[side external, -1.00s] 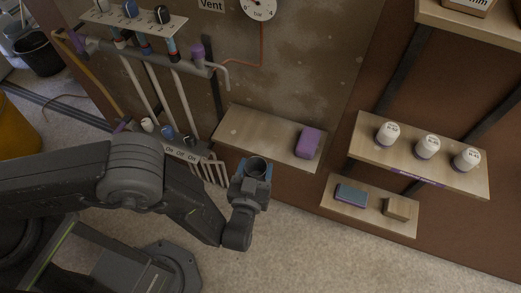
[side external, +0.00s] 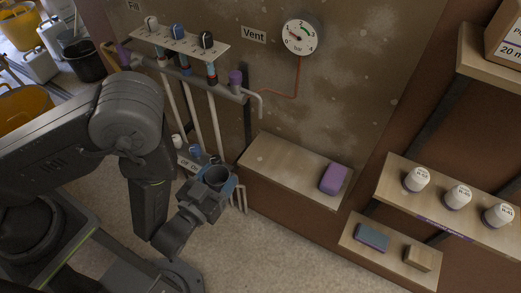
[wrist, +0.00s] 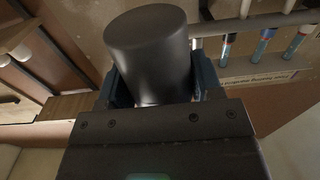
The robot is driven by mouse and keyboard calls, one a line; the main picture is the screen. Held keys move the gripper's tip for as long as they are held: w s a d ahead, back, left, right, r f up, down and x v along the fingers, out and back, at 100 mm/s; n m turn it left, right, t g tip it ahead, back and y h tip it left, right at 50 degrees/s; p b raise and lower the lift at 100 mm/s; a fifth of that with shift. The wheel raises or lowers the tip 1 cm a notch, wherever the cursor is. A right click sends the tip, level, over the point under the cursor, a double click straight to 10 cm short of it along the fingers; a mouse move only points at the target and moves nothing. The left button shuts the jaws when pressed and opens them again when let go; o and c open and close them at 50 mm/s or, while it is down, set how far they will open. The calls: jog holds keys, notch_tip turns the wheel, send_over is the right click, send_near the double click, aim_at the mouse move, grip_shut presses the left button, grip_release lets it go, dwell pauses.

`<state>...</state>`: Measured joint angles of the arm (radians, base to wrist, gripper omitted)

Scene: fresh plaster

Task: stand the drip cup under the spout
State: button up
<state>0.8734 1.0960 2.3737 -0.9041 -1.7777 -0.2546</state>
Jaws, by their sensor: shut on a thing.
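The drip cup is a dark grey cylinder (wrist: 150,45), held between the blue-lined jaws of my gripper (wrist: 158,88) in the wrist view. In the side view the cup (side external: 215,177) stands roughly upright with its open rim up, in my gripper (side external: 207,188). The grey spout (side external: 259,104) curves down from the pipe's right end, above and to the right of the cup. The cup is apart from it, left of the wooden shelf (side external: 265,160) below the spout. The cup's lower part is hidden by the jaws in the side view.
A purple block (side external: 334,179) sits at the shelf's right end. Valves with white, blue and black knobs (side external: 178,32) and vertical pipes are at the left. White jars (side external: 458,197) stand on a right shelf. The shelf's left and middle are clear.

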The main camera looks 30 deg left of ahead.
jog(key=w, duration=2)
jog(key=f, duration=0.6)
jog(key=shift+s+f, duration=0.15)
jog(key=shift+s, duration=0.25)
jog(key=shift+w+f, duration=0.2)
jog(key=shift+f, duration=0.15)
jog(key=shift+f, duration=0.15)
jog(key=o, duration=0.9)
